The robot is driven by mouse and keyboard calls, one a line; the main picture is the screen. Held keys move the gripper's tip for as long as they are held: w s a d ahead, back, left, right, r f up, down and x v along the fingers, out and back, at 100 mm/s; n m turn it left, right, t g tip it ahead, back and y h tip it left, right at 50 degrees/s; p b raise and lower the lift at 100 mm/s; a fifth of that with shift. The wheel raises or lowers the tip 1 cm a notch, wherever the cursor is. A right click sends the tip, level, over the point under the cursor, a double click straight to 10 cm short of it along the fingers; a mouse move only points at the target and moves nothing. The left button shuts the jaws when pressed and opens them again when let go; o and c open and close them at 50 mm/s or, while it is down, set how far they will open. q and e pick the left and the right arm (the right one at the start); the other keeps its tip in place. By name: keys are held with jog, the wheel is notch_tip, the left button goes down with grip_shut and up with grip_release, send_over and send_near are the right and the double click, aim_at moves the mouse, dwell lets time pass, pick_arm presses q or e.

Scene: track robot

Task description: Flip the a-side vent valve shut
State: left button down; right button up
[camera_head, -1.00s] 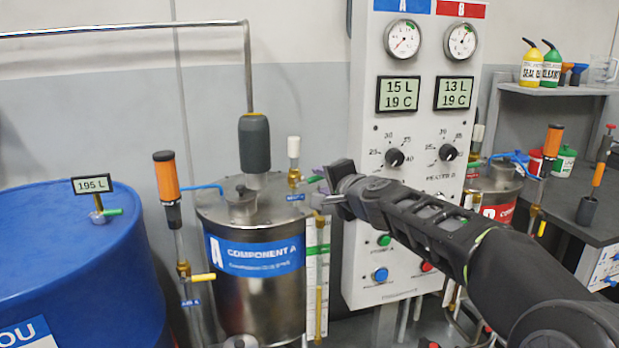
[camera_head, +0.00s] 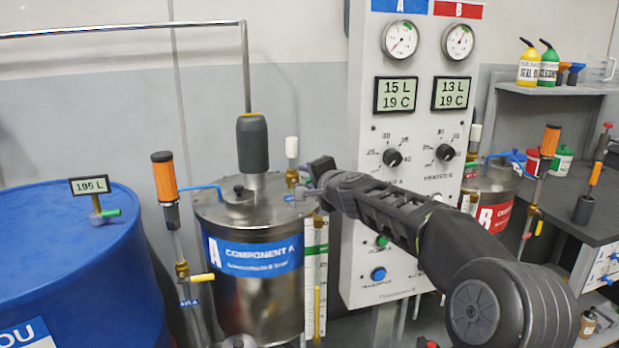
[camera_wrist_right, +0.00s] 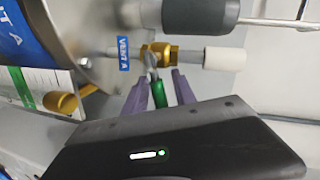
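The a-side vent valve (camera_head: 291,178) is a brass fitting with a white cap, on the lid of the steel component A tank (camera_head: 232,285). In the right wrist view the brass body (camera_wrist_right: 160,54) sits beside a blue "VENT A" tag (camera_wrist_right: 123,54). Its green lever (camera_wrist_right: 158,93) points toward my gripper. My right gripper (camera_wrist_right: 160,76) has its two purple fingers on either side of the lever, with small gaps showing, so it looks open around it. In the head view my right gripper (camera_head: 308,190) is at the valve and hides the lever. My left gripper is out of view.
A grey cylinder on a pipe (camera_head: 252,143) rises from the tank lid just left of the valve. The control panel (camera_head: 358,240) stands close on the right, behind my right arm. A blue drum (camera_head: 75,265) is at left.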

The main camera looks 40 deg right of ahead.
grip_shut()
dwell(0.3)
jog(key=f+m+b, duration=0.1)
jog(key=m+b, duration=0.1)
jog(key=b, duration=0.2)
jog(key=shift+f+t, duration=0.25)
jog(key=shift+t, duration=0.05)
jog(key=shift+r+y, duration=0.1)
jog(key=shift+y, duration=0.2)
jog(key=shift+a+r+m, duration=0.1)
jog(key=shift+m, duration=0.2)
jog(key=shift+o, duration=0.5)
grip_release()
